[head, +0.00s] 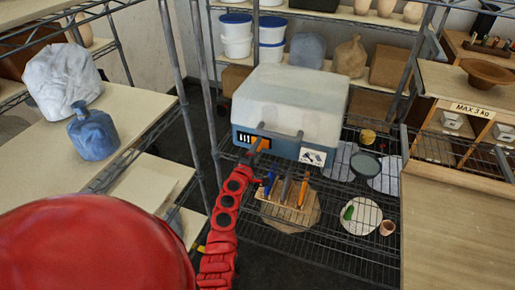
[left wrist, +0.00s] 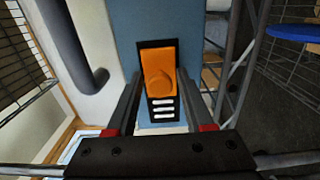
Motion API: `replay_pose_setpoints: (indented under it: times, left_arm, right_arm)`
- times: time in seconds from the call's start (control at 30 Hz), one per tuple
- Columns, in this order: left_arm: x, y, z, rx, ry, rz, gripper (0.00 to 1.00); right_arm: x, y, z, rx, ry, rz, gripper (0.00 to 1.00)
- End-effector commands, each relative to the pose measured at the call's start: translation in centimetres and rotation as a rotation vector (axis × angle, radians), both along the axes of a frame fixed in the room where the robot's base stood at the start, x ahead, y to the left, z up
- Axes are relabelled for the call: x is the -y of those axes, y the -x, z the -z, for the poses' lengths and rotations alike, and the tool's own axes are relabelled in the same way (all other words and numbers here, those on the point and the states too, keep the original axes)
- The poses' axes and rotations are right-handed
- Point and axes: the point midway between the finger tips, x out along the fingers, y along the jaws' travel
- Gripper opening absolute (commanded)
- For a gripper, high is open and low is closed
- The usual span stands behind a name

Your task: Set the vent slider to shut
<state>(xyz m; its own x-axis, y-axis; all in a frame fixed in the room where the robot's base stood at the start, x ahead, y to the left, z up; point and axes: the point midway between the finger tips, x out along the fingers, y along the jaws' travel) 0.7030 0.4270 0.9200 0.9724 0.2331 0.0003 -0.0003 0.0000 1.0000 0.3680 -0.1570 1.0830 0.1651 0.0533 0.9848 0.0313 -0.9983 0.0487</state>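The vent slider (left wrist: 158,68) is an orange plate with a round knob, set in a black vent panel on the blue front of a pale-lidded box (head: 290,100). In the left wrist view several pale slots (left wrist: 162,106) show uncovered below the plate. In the head view the orange slider (head: 263,143) sits to the right of the slots. My left gripper (left wrist: 158,78) is at the panel, its two fingers apart on either side of the knob. Gaps seem to show beside the knob; contact is not clear. My right gripper is not in view.
A grey handle (head: 278,130) stands out from the box front close to my gripper. The box stands on a wire rack (head: 300,245) with a tool block (head: 285,205) and dishes below. A table with a blue jug (head: 92,132) is at left.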

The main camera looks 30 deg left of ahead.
Motion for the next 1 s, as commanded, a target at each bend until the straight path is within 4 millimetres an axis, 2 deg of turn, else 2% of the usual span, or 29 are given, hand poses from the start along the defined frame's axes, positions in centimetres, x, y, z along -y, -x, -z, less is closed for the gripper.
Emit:
replay_pose_setpoints:
  times: [0.03, 0.17, 0.2, 0.53, 0.8, 1.0]
  left_arm:
    - [0.0, 0.0, 0.0, -0.001, 0.000, 0.000, 0.26]
    - [0.0, 0.0, 0.1, -0.001, 0.000, -0.001, 0.02]
    - [0.0, 0.0, 0.0, -0.001, 0.000, -0.001, 0.00]
    - [-0.4, 0.1, 0.2, 0.000, 0.000, -0.002, 0.00]
    - [-5.1, 1.3, 0.4, 0.001, -0.003, -0.006, 0.00]
    - [-6.3, 1.6, 0.0, 0.000, -0.001, -0.004, 0.00]
  right_arm:
    - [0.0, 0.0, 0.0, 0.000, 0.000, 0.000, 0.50]
    - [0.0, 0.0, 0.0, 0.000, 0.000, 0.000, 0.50]
    - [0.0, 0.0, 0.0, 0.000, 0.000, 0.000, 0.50]
    - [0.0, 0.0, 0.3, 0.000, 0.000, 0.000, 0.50]
    - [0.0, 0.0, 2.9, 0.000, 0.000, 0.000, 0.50]
    - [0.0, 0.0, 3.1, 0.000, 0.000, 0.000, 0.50]
